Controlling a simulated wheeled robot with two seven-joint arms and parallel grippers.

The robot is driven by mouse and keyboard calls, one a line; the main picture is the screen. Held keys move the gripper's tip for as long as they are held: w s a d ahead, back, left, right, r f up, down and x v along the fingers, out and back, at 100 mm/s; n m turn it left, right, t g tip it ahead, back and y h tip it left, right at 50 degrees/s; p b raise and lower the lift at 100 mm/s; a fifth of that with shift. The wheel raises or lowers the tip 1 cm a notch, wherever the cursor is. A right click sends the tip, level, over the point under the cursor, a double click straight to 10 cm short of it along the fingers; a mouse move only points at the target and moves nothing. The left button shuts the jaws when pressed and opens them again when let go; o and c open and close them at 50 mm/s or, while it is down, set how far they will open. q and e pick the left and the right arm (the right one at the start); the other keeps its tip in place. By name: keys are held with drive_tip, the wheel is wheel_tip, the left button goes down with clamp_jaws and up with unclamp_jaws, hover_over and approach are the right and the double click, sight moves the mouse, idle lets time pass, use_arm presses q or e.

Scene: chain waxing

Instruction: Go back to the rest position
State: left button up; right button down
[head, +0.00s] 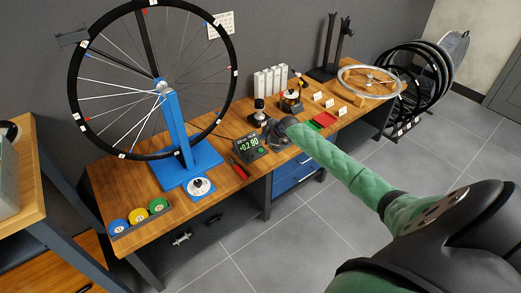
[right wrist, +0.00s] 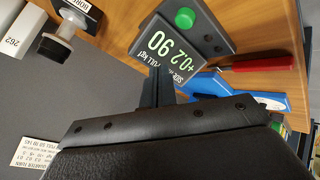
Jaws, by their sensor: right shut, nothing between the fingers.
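My right arm reaches in from the right in the head view, and its gripper (head: 274,136) is over the workbench (head: 225,190), just right of the black digital gauge (head: 249,145). In the right wrist view the gripper's dark fingers (right wrist: 158,88) are together, with nothing seen between them. The gauge (right wrist: 180,42) there has a lit green readout and a green knob, close beyond the fingertips in the picture; I cannot tell whether they touch. My left gripper is not in view.
A spoked wheel (head: 85,140) stands on a blue truing stand (head: 178,130). Red-handled pliers (head: 237,168) lie left of the gauge. Colored round pots (head: 137,216) sit at the bench's left end. Black posts, cards and a clear rim (head: 345,82) are farther right. Open floor (head: 300,235) lies in front.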

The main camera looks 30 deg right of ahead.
idle(0.4)
